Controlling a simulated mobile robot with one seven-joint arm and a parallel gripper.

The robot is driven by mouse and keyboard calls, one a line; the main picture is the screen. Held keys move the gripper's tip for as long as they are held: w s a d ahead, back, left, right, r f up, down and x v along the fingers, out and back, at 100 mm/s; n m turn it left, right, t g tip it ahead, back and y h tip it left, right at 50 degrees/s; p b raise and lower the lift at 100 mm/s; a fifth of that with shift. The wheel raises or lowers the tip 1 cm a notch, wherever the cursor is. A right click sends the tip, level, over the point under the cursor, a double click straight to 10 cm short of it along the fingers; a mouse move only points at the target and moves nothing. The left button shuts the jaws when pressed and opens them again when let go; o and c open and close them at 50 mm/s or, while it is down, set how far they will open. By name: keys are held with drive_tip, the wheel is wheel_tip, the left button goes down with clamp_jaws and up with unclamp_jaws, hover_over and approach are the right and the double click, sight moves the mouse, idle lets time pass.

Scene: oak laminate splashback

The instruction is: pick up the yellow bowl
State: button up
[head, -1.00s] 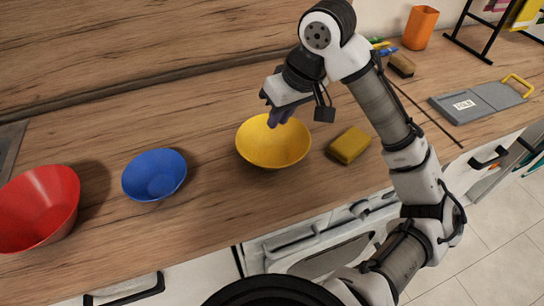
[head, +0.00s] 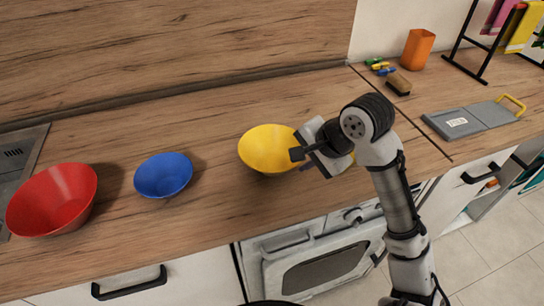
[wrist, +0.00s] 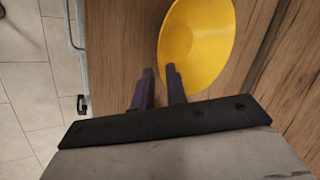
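The yellow bowl (head: 262,148) sits upright on the wooden counter, in the middle of the head view. It also shows at the top of the wrist view (wrist: 203,40). My gripper (head: 300,161) is at the bowl's right, front side in the head view, low over its rim. In the wrist view my gripper's two dark fingers (wrist: 159,80) stand apart with a gap between them. The right finger overlaps the bowl's edge and the left one is over bare wood. I cannot tell whether the rim is between them or touched.
A blue bowl (head: 163,175) and a red bowl (head: 52,200) stand to the left. My arm mostly hides the yellow sponge. A brown sponge (head: 398,85), an orange cup (head: 417,48) and a grey board (head: 472,118) are at the right. The counter's front edge is close.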

sight(288, 169)
drive_tip(key=p+x, duration=0.1)
drive_tip(key=x, duration=0.7)
drive_tip(key=shift+w+p, duration=0.2)
drive_tip(key=shift+p, duration=0.1)
clamp_jaws()
drive_tip(key=shift+r, duration=0.2)
